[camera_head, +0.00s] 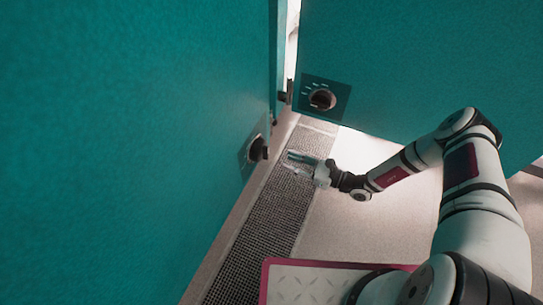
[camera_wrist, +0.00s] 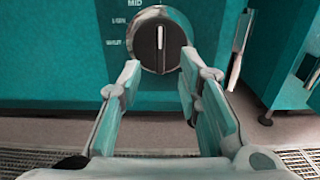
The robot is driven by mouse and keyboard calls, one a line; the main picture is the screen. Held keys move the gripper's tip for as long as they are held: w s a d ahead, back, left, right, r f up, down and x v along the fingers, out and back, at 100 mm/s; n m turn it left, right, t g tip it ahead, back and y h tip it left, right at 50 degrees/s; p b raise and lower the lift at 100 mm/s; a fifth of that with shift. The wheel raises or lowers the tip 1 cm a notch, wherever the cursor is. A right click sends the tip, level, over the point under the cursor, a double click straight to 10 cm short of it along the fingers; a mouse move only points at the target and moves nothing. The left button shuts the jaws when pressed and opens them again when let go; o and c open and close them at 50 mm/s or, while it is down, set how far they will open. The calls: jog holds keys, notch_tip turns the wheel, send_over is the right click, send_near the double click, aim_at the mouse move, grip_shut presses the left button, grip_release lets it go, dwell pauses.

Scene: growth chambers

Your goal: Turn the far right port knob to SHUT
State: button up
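A round black port knob (camera_wrist: 160,45) in a pale ring is straight ahead in the wrist view. Its white pointer line stands upright, toward the MID label; smaller labels at its left are blurred. It appears to be the knob (camera_head: 257,150) on the left teal chamber in the head view. My gripper (camera_head: 291,162) points at that chamber, apart from the knob. In the wrist view my gripper (camera_wrist: 160,78) is open, with its fingertips either side of the knob's lower part and nothing between them. Which knob is the far right one is not clear.
Another port knob (camera_head: 322,99) is on the right teal chamber (camera_head: 420,65). A dark knob (camera_head: 285,96) shows at the gap between chambers. A dark floor grating (camera_head: 265,225) runs along the left chamber. Pale floor (camera_head: 365,225) beneath my arm is clear.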

aim_at(268, 153)
jog(key=b+x, duration=0.2)
jog(key=x, duration=0.6)
grip_shut()
